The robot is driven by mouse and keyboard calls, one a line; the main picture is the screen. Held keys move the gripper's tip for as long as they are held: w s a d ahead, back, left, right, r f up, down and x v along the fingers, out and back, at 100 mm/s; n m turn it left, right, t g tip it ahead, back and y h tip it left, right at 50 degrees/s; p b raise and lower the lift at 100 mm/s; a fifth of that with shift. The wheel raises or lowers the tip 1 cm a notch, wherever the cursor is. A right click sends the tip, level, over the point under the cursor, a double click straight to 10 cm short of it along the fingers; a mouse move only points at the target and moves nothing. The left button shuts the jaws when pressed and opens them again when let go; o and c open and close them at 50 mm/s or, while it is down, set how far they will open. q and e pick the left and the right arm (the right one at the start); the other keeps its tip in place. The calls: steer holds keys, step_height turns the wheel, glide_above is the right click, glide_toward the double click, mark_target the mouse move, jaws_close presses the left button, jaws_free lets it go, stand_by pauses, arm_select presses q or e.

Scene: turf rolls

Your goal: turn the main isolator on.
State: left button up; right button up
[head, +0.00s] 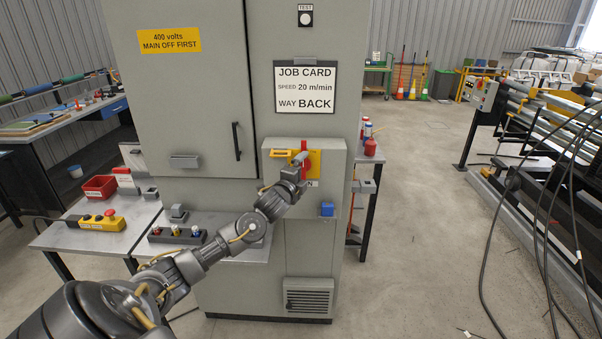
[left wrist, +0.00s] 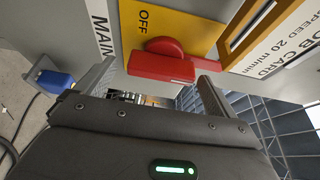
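The main isolator has a red handle (head: 304,147) on a yellow plate (head: 316,157), on the grey box at the cabinet's front. In the left wrist view the red handle (left wrist: 160,67) lies across the space between my fingers, with the word OFF beside it on the yellow plate (left wrist: 200,30). My left gripper (head: 299,168) is at the handle in the head view and hides part of it. In the left wrist view my left gripper (left wrist: 157,76) is open, one finger on either side; contact cannot be told. My right gripper is not in view.
A blue padlock-like item (head: 327,209) hangs on the box below the isolator. A job card (head: 305,88) is above it. Cables hang at the right; the floor between is clear.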

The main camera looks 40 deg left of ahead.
arm_select(q)
steer(key=shift+s+d+f+b, duration=0.15)
steer(key=shift+s+d+b, duration=0.15)
steer(key=shift+s, duration=0.25)
steer(key=b+v, duration=0.3)
steer(key=v, duration=0.6)
steer(key=shift+s, duration=0.35)
